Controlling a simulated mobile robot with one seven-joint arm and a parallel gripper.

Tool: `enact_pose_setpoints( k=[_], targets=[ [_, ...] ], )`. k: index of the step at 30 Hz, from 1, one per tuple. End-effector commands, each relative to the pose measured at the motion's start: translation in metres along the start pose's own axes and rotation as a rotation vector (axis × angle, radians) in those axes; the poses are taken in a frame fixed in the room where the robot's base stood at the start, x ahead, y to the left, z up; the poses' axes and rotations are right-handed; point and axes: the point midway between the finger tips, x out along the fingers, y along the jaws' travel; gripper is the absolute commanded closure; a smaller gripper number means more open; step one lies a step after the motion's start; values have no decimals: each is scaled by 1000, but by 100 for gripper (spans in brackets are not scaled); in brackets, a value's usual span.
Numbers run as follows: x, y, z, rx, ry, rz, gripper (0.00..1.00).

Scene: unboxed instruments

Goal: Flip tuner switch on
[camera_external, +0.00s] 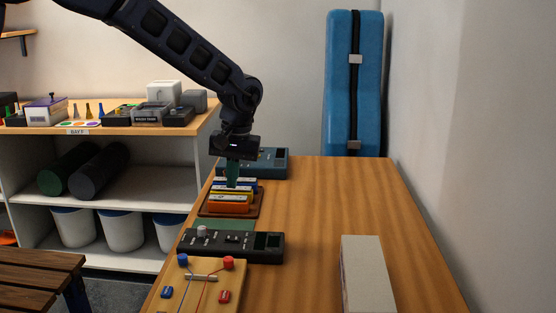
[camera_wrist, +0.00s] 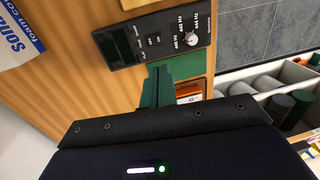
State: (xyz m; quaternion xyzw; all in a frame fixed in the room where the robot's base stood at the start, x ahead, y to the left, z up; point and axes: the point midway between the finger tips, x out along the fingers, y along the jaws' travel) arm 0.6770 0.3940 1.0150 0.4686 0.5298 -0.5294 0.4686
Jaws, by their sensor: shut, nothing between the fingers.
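The black tuner (camera_external: 258,257) lies flat on the wooden table, with a pale knob, a small switch (camera_external: 232,239) and a dark display on top. In the wrist view the tuner (camera_wrist: 172,20) has Hz markings around its knob, and its switch (camera_wrist: 153,40) sits between the knob and the display. I cannot tell the switch's position. My gripper (camera_external: 232,184) has green fingers, shut and empty, pointing down over the coloured bars behind the tuner. In the wrist view my gripper (camera_wrist: 159,72) is beside the tuner's edge, apart from the switch.
Coloured bars (camera_external: 228,206) rest on a brown tray beneath my gripper. A blue-grey device (camera_external: 270,158) stands behind them. A wooden board (camera_external: 190,296) with red and blue knobs is in front of the tuner. A pale box (camera_external: 368,278) stands at right; the table between is clear.

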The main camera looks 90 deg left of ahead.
Motion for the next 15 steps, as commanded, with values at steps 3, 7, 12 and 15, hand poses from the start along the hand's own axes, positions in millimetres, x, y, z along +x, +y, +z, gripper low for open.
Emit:
enact_pose_setpoints(
  k=[3,7,12,15],
  targets=[
    [0,0,0,1,0,1,100],
    [0,0,0,1,0,0,100],
    [10,-1,0,0,-2,-2,100],
    [24,-1,1,0,-2,-3,100]
  ],
)
